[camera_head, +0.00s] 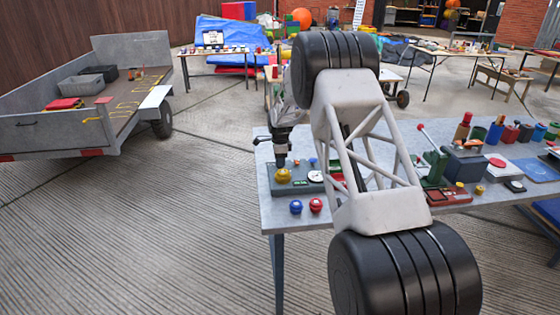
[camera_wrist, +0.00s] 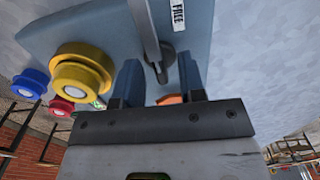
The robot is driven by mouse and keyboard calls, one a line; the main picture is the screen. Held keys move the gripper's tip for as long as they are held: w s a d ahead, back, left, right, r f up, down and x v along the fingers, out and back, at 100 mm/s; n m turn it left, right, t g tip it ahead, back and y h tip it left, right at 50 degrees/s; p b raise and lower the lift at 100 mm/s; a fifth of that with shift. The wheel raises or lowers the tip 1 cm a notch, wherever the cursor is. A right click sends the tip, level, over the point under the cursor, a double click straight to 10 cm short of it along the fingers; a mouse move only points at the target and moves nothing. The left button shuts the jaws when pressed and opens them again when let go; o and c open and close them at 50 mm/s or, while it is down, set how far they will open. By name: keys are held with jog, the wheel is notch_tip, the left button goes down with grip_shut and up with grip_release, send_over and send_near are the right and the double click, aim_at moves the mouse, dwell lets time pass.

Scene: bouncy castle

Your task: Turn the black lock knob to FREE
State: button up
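My gripper (camera_wrist: 158,62) has its two fingers apart, with a gap between them. A small dark round part (camera_wrist: 166,65), perhaps the black lock knob, shows between the fingertips beside a grey bar; I cannot tell whether a finger touches it. A white FREE label (camera_wrist: 179,13) is on the blue-grey block (camera_wrist: 100,28) beyond the fingers. A yellow knob (camera_wrist: 80,74) stands beside the left finger. In the head view my gripper (camera_head: 281,160) points down at the block (camera_head: 299,187), close to the yellow knob (camera_head: 283,175). The black knob cannot be made out there.
A blue knob (camera_head: 296,207) and a red knob (camera_head: 316,205) stand at the table's near-left edge. A white dial (camera_head: 316,176) is right of the yellow knob. A green lever device (camera_head: 436,168) and several small items crowd the table's right. My arm hides the table's middle.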

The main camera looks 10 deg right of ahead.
jog(key=shift+r, duration=0.1)
jog(key=shift+r, duration=3.8)
